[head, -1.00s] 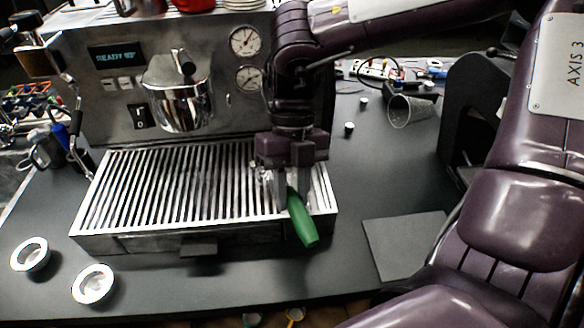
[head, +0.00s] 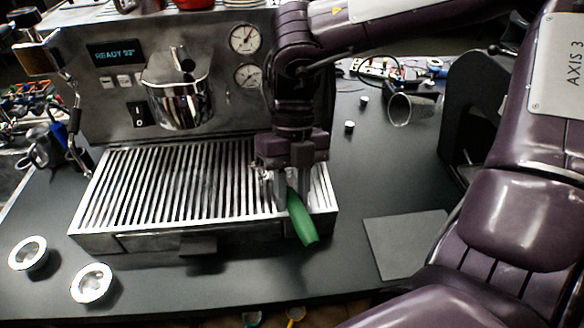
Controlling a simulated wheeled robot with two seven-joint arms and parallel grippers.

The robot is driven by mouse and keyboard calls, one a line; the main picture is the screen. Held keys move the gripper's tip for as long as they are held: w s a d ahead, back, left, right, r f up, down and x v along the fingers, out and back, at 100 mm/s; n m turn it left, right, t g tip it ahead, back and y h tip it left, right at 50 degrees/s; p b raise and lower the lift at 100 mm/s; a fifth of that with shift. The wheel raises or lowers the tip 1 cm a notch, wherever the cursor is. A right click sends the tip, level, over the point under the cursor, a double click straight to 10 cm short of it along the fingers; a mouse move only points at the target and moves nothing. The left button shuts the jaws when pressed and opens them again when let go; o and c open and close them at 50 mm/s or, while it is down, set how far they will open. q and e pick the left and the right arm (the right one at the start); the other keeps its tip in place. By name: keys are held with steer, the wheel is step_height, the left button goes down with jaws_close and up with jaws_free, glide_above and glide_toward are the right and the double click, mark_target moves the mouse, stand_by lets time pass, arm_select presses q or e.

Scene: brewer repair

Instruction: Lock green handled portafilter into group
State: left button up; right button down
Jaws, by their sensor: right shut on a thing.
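The green handle (head: 302,220) of the portafilter slants down and forward over the right front edge of the drip tray. My right gripper (head: 293,196) points down and is shut on the handle near its upper end. The portafilter's head is mostly hidden behind the gripper. The group (head: 181,92) is a shiny metal housing on the front of the espresso machine (head: 110,90), to the left of and above the gripper. My left gripper is not in view.
The slatted drip tray (head: 170,185) lies below the group. Two round white-rimmed baskets (head: 92,283) lie at the front left. A steam wand (head: 76,135) hangs at the left. A clear cup (head: 398,109) lies on its side at the right. A flat grey mat (head: 405,245) lies at the right front.

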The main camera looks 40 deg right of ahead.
steer(key=shift+f, duration=0.25)
steer(key=c, duration=1)
jaws_free()
steer(key=shift+c, duration=0.2)
steer(key=shift+r, duration=0.1)
steer(key=v, duration=0.7)
steer(key=shift+b, duration=0.35)
steer(key=shift+w+r, duration=0.1)
steer(key=shift+r, duration=0.1)
